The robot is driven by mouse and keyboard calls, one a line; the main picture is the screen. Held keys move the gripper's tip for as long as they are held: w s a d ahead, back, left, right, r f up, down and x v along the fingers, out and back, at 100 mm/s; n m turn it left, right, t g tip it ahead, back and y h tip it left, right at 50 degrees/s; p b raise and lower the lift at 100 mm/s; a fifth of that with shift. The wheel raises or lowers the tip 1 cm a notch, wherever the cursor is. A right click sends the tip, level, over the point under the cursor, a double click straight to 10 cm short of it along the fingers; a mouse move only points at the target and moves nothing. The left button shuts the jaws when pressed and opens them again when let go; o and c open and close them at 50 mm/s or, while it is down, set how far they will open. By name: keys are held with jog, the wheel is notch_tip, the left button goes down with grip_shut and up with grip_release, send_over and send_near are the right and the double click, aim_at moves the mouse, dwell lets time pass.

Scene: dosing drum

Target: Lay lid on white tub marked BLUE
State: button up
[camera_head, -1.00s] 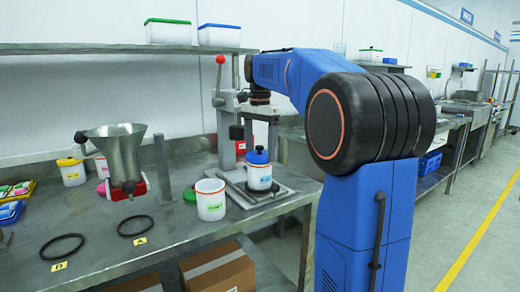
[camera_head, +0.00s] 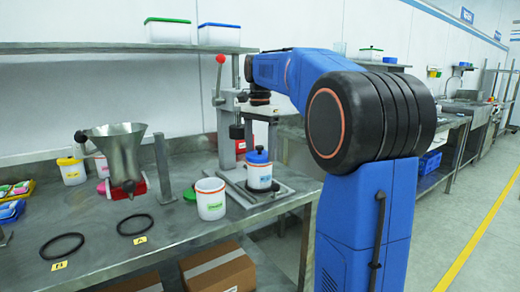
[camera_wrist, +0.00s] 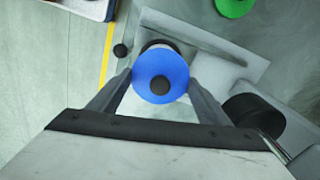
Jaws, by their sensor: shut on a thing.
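The blue lid (camera_head: 257,157) with its dark round knob is at the mouth of a white tub (camera_head: 259,175). The tub has a small coloured label that is too small to read surely. It stands upright on the grey plate of the press. My gripper (camera_head: 260,140) reaches down from above and is shut on the lid. In the wrist view the blue lid (camera_wrist: 160,76) sits between the two fingers of my gripper (camera_wrist: 160,88), with the tub mostly hidden beneath it. I cannot tell whether the lid's rim touches the tub all round.
An open white tub (camera_head: 210,200) with a green label stands just left. The press lever (camera_head: 220,75) rises behind my gripper. A metal hopper (camera_head: 120,160) and two black rings (camera_head: 62,245) are farther left on the bench.

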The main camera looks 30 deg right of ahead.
jog(key=shift+f, duration=0.35)
dwell(1.0)
jog(key=o, duration=1.3)
jog(key=shift+r, duration=3.5)
